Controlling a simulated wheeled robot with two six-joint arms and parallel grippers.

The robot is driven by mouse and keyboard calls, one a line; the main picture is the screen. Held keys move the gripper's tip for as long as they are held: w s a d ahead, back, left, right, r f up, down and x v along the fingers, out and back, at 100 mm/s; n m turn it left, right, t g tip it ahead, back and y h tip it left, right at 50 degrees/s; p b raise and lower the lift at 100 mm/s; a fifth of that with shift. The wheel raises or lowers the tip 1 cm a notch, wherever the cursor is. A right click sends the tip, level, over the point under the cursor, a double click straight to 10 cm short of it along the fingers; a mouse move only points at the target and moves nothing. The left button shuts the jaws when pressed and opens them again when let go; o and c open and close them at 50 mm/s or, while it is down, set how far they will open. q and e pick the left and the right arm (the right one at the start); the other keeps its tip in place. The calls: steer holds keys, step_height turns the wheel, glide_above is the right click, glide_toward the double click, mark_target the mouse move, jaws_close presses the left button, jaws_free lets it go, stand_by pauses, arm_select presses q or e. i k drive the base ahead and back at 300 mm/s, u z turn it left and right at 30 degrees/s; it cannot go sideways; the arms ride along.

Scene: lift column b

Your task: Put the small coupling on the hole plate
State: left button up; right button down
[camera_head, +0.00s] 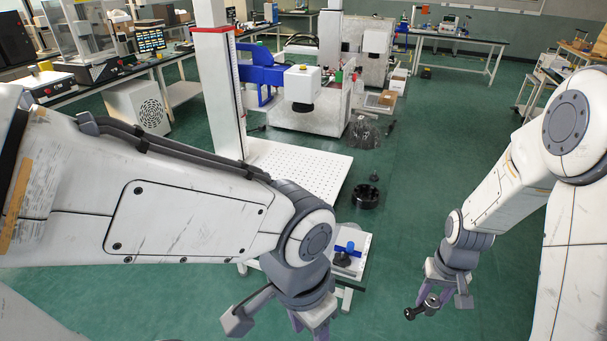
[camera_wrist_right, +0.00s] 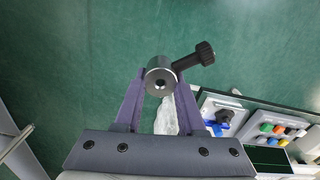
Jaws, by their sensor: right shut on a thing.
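The small coupling (camera_wrist_right: 160,80) is a grey metal cylinder with a bore and a black knob sticking out to one side. My right gripper (camera_head: 434,300) is shut on it and holds it in the air over the green floor, at the lower right of the head view. In the right wrist view, the purple fingers (camera_wrist_right: 160,92) grip it from both sides. The white hole plate (camera_head: 300,170) lies at the centre left of the head view, well away from this gripper. My left gripper (camera_head: 308,325) is partly cut off at the bottom edge, and its fingertips are hidden.
A white column (camera_head: 219,90) stands at the back of the hole plate, with a blue bracket (camera_head: 262,75) on it. A black ring (camera_head: 365,196) is right of the plate. A small white stand (camera_head: 358,265) bears a blue and black part. The green floor between it and my right arm is clear.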

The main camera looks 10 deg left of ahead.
mark_target(320, 173)
steer(key=z, duration=0.9)
steer(key=i, duration=3.9)
steer(key=u, duration=4.45)
